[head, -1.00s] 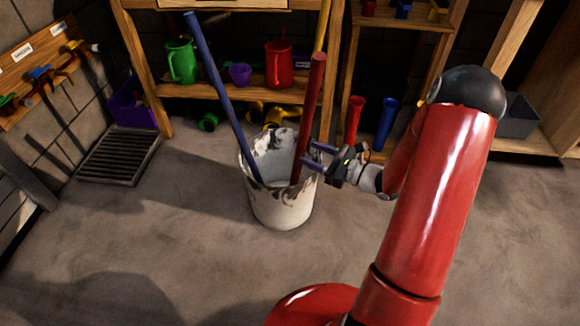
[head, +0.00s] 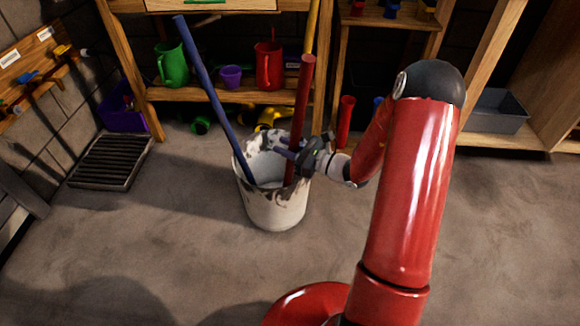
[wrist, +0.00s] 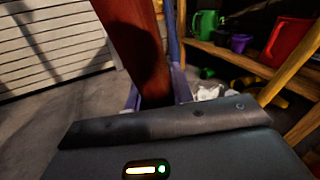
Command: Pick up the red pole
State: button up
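The red pole (head: 302,100) stands in a paint-stained white bucket (head: 275,210), leaning slightly right, its top above the rim. My gripper (head: 281,146) is at the bucket's right rim, its purple fingers reaching around the pole near rim height. In the wrist view the red pole (wrist: 143,50) rises between the two fingers, close in front of the palm. The fingers are spread, one on each side of it; contact is not clear. The pole's lower end is hidden inside the bucket.
A blue pole (head: 205,85) leans left in the same bucket. Wooden shelves behind hold a green jug (head: 173,66), a purple cup (head: 231,77) and a red jug (head: 269,66). A red cone-like object (head: 345,122) stands behind my gripper. The floor in front is clear.

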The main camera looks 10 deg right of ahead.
grip_shut()
jog(key=shift+r, duration=0.15)
notch_tip(320, 180, up, 20)
jog(key=p, duration=0.2)
dwell(0.3)
notch_tip(320, 180, up, 13)
jog(key=s+p, duration=0.3)
jog(key=shift+d+r+p, duration=0.15)
jog(key=shift+d+p, duration=0.1)
jog(key=shift+p, duration=0.05)
dwell(0.4)
